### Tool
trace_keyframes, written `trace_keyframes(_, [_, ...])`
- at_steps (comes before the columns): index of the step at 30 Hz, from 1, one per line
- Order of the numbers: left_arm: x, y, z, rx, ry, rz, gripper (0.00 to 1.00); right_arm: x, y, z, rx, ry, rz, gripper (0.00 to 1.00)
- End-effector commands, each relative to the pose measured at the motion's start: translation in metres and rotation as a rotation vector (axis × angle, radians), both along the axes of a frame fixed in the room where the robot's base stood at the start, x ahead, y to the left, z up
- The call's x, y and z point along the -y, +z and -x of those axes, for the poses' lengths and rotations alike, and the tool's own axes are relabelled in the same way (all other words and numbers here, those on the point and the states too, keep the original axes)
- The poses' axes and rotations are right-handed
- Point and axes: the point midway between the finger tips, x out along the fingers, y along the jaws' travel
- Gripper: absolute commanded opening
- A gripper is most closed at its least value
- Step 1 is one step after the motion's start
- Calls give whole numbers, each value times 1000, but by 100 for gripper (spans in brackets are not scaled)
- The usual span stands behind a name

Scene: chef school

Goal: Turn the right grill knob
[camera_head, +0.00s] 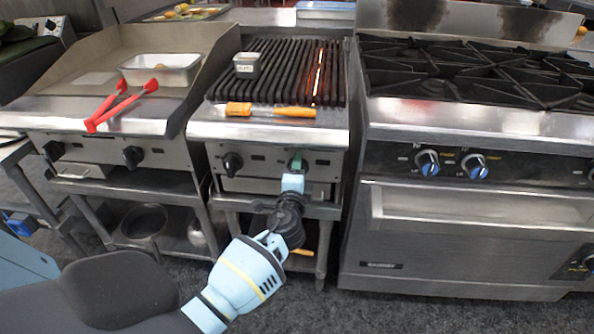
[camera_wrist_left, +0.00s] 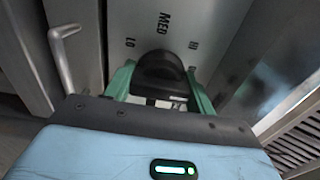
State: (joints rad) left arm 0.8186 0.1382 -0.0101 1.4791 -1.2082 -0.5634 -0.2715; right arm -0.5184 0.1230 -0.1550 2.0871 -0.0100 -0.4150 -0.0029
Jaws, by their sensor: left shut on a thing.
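The grill (camera_head: 266,125) with dark bars stands in the middle of the head view. Its left knob (camera_head: 232,163) is black and free. The right grill knob (camera_wrist_left: 160,68) is black and sits between the green fingers of my left gripper (camera_wrist_left: 160,82), which is shut on it. The panel around it reads LO, MED and HI in the left wrist view. In the head view my left gripper (camera_head: 297,164) reaches the panel from below and mostly hides this knob. The knob's exact pointer setting cannot be told. My right gripper is not in view.
A small metal container (camera_head: 246,65) and orange-handled tools (camera_head: 295,112) lie on the grill. A stove (camera_head: 470,85) with blue-faced knobs is at right.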

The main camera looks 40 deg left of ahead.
Motion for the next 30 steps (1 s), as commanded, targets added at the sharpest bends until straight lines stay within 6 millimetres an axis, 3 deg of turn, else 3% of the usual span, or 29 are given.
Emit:
trace_keyframes(12, [1, -1, 0, -6, -1, -7, 32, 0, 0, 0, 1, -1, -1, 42])
trace_keyframes(13, [1, -1, 0, -6, -1, -7, 56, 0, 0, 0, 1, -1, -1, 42])
trace_keyframes(18, [0, -1, 0, -6, -1, -7, 76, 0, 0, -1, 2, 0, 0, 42])
trace_keyframes(30, [5, -1, 8, -5, -2, -6, 76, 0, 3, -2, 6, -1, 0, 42])
